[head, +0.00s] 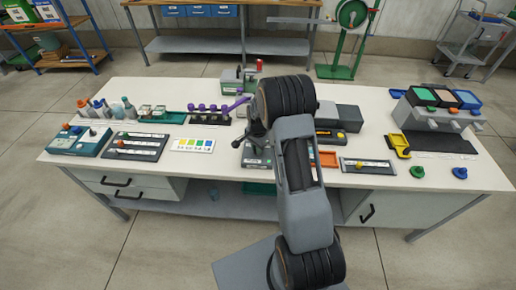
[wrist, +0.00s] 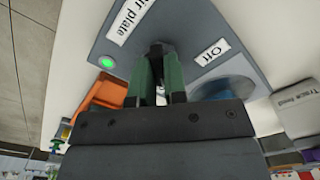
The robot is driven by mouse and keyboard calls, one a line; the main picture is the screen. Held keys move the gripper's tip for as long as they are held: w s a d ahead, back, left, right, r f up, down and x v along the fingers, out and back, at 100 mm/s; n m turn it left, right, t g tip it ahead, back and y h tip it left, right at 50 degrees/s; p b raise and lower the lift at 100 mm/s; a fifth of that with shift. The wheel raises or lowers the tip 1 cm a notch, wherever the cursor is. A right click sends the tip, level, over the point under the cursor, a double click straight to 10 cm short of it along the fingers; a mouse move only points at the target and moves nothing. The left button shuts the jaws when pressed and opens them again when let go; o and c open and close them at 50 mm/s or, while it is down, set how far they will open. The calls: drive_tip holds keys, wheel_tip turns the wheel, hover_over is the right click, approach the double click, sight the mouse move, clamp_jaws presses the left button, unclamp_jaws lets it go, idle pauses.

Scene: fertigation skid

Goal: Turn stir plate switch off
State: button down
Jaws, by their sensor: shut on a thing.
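The stir plate panel (wrist: 120,55) is grey-blue and fills the upper middle of the wrist view. It carries a label ending in "ir plate" (wrist: 130,22) and an "Off" label (wrist: 212,52). A round green light (wrist: 106,62) glows on its left side. My gripper (wrist: 158,62) has green fingers shut on the dark switch (wrist: 157,48) between these labels. The fingers hide much of the switch, so its exact position is unclear. In the head view my arm hides most of this spot, around the middle of the bench.
An orange tray (wrist: 100,95) lies beside the panel. A grey block labelled "Trace feed" (wrist: 300,103) stands to the right. In the head view, the bench (head: 225,168) holds bottles, a purple-topped rack and switch boxes left, and coloured bins (head: 440,110) right.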

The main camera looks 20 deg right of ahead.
drive_tip(key=n+b, duration=0.2)
drive_tip(key=n, duration=0.2)
drive_tip(key=shift+f, duration=0.1)
drive_tip(key=n+b, duration=0.1)
drive_tip(key=n, duration=0.4)
drive_tip(key=shift+b, duration=0.35)
drive_tip(key=n+b, duration=0.1)
drive_tip(key=n, duration=0.3)
drive_tip(key=shift+n+b, duration=0.4)
drive_tip(key=shift+n, duration=1.7)
drive_tip(key=c, duration=1.2)
unclamp_jaws()
drive_tip(key=shift+o, duration=0.2)
